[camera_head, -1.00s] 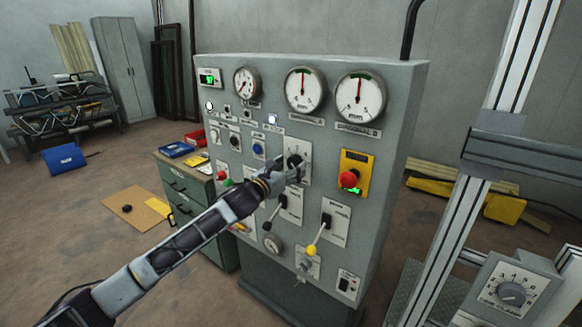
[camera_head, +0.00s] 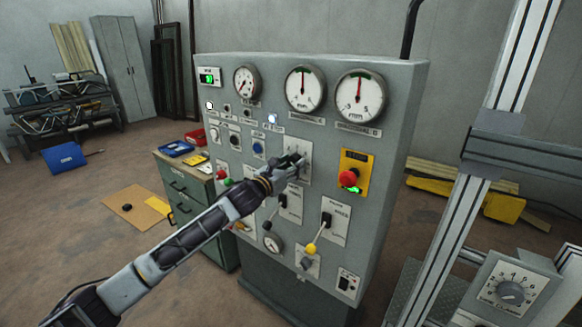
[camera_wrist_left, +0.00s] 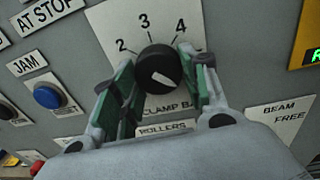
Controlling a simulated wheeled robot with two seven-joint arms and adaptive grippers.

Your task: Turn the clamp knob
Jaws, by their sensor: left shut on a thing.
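The clamp knob (camera_wrist_left: 158,66) is black and round with a slanting white mark on its face. It sits on a white plate (camera_wrist_left: 145,22) with numbers 2, 3 and 4 showing and a partly covered "CLAMP BA..." label. My left gripper (camera_wrist_left: 159,72) has its green-padded fingers on either side of the knob and is shut on it. In the head view my left gripper (camera_head: 291,163) is at the middle of the grey control panel (camera_head: 225,110), and its fingers mostly hide the knob. My right gripper is not in view.
Around the knob are a blue button (camera_wrist_left: 47,96), a red emergency button (camera_head: 348,178) on a yellow box, and black- and yellow-tipped levers (camera_head: 311,248) below. A separate dial box (camera_head: 512,290) stands at the lower right beside a metal post.

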